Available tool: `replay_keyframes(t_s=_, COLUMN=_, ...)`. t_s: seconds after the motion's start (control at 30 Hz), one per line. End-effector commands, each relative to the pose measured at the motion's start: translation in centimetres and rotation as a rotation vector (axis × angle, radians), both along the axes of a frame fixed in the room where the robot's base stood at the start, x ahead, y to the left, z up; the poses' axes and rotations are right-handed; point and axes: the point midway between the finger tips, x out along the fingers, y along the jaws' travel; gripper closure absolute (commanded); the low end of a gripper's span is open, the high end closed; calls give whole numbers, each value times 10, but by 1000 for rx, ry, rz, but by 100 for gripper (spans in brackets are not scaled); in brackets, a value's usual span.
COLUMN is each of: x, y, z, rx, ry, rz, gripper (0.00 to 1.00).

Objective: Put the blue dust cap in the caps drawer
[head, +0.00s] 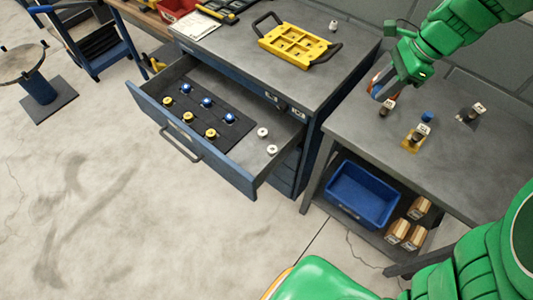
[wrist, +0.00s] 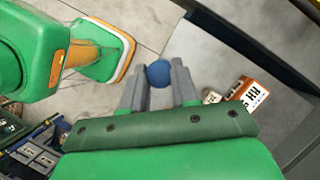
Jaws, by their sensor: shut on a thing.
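My gripper (head: 382,90) is over the left edge of the grey table at right in the head view. In the wrist view its two fingers (wrist: 158,88) close on a round blue dust cap (wrist: 158,73). The held cap is mostly hidden by the fingers in the head view. Another blue piece (head: 427,117) stands on the table. The drawer (head: 205,150) of the blue cabinet is pulled open. Its dark insert (head: 232,122) holds several blue and yellow caps, and two white rings (head: 267,140) lie on its bare right part.
Small labelled pieces, one yellow (head: 414,138) and one black (head: 470,115), stand on the table (head: 455,160). A yellow mould plate (head: 298,43) with handles lies on the cabinet top. A blue bin (head: 362,194) sits on the shelf below. The floor before the drawer is clear.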

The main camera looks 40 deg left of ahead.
Motion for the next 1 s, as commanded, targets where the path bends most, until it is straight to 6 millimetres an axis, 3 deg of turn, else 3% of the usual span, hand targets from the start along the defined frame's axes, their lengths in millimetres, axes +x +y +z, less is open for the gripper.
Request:
replay_keyframes(t_s=0.1, x=-12, y=30, z=-2, rx=-3, ry=4, rz=135, gripper=100)
replay_keyframes(t_s=0.6, x=-78, y=141, z=-2, rx=-3, ry=2, rz=692, gripper=100)
replay_keyframes(t_s=0.8, x=-114, y=180, z=-3, rx=-3, ry=3, rz=912, gripper=100)
replay_keyframes(t_s=1.0, x=-141, y=205, z=-3, rx=-3, ry=0, rz=1065, gripper=100)
